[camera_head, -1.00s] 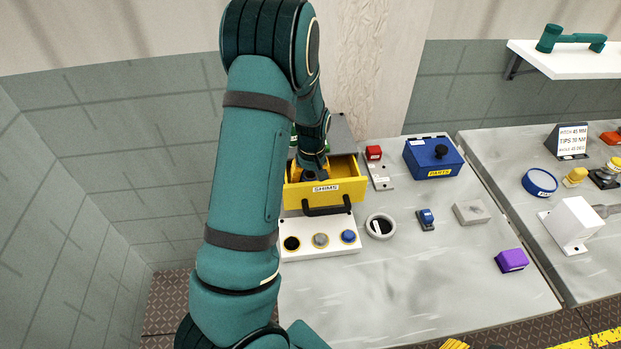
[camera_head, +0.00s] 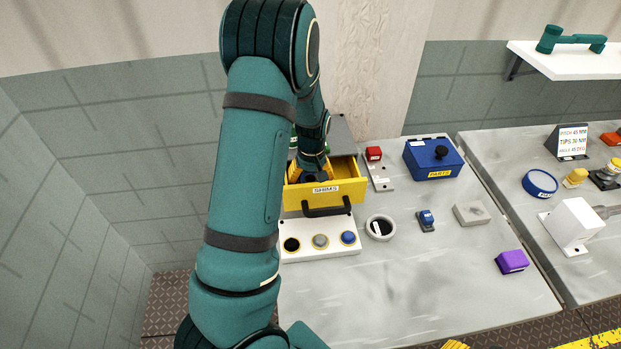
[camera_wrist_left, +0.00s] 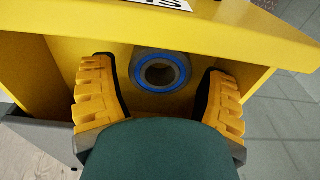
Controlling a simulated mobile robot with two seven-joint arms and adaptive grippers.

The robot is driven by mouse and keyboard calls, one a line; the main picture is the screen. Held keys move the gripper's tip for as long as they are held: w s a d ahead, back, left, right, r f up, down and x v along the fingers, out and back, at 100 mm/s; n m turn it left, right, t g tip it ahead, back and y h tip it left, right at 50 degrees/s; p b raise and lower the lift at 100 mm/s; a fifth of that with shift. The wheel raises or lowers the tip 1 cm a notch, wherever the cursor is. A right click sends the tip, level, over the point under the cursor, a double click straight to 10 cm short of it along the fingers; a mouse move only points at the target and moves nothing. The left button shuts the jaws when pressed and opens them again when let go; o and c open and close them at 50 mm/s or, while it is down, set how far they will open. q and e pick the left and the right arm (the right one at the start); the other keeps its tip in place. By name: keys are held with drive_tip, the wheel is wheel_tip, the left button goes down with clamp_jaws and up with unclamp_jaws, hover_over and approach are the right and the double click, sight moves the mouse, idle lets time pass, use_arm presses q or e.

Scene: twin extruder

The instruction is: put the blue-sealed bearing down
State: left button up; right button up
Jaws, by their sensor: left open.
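The blue-sealed bearing (camera_wrist_left: 160,71) is a grey ring with a blue seal around a dark bore. In the left wrist view it lies inside the yellow drawer (camera_head: 337,191), labelled SHIMS. My left gripper (camera_head: 309,172) reaches down into the drawer. Its yellow ribbed fingers, also in the left wrist view (camera_wrist_left: 160,92), are spread on either side of the bearing, with gaps between. In the head view my arm and the drawer front hide most of the bearing. A yellow ribbed tip of my right gripper (camera_head: 455,345) just shows at the bottom edge.
Before the drawer stands a white holder (camera_head: 300,250) with black, grey and blue round pieces. To the right are a white ring (camera_head: 380,227), a small blue item (camera_head: 426,220), a grey block (camera_head: 471,214), a blue PARTS box (camera_head: 433,160) and a purple block (camera_head: 511,261).

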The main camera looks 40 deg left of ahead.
use_arm(q)
wheel_tip(320, 180, up, 11)
drive_tip(key=p, duration=0.1)
drive_tip(key=shift+s+d, duration=0.3)
drive_tip(key=shift+d, duration=0.1)
idle(0.3)
